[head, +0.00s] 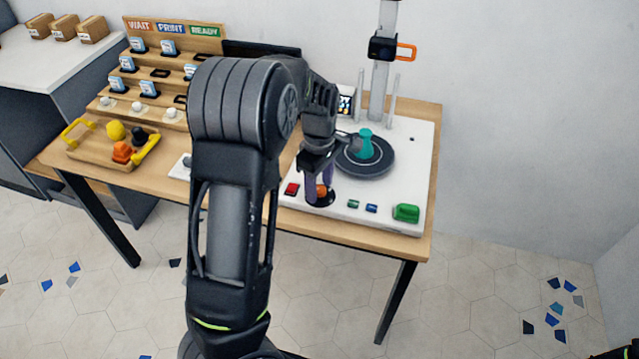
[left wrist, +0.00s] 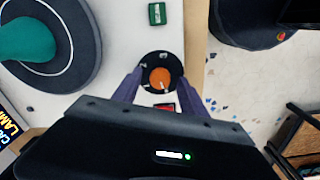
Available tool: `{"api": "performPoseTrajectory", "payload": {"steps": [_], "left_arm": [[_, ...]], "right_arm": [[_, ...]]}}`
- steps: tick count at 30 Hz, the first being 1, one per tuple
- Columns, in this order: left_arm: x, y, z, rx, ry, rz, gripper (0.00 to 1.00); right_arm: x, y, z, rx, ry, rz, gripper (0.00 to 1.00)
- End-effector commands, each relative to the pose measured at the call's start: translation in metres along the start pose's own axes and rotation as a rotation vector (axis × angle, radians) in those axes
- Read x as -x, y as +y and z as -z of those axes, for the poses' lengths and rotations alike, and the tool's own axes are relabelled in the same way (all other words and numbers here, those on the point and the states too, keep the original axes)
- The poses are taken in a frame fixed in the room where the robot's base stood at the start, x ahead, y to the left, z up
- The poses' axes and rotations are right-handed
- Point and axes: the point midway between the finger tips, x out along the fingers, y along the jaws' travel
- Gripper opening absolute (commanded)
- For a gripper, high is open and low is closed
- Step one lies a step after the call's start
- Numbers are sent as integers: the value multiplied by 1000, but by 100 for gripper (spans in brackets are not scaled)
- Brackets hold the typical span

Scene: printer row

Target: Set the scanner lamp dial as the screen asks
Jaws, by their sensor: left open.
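The scanner lamp dial (left wrist: 160,77) is an orange knob with a pale pointer mark on a black round plate with small white marks. In the head view the dial (head: 322,190) sits at the front of the white scanner base, partly hidden by my gripper. My left gripper (head: 318,190) is open above it. In the left wrist view the purple fingers of the left gripper (left wrist: 163,86) stand on either side of the dial; I cannot tell whether they touch it. The screen (head: 345,101) is mostly hidden behind my arm; its lit edge (left wrist: 10,128) shows cut-off text including "LAM".
A teal object (head: 365,145) stands on the dark turntable (head: 378,157) behind the dial. A red button (head: 291,189) lies left of the dial; small green and blue buttons and a larger green one (head: 406,213) lie right. A wooden tray (head: 90,150) is far left.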

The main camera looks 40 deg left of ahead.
Motion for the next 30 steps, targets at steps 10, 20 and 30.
{"api": "performPoseTrajectory", "payload": {"steps": [10, 20, 30], "left_arm": [[0, 0, 0, -1, 0, 0, 34], [1, 0, 0, -1, 0, 0, 7], [1, 0, 0, -2, 0, 0, 0]], "right_arm": [[0, 0, 0, 0, 0, 0, 33], [0, 0, 0, 0, 0, 0, 33], [0, 0, 0, 0, 0, 0, 33]]}}
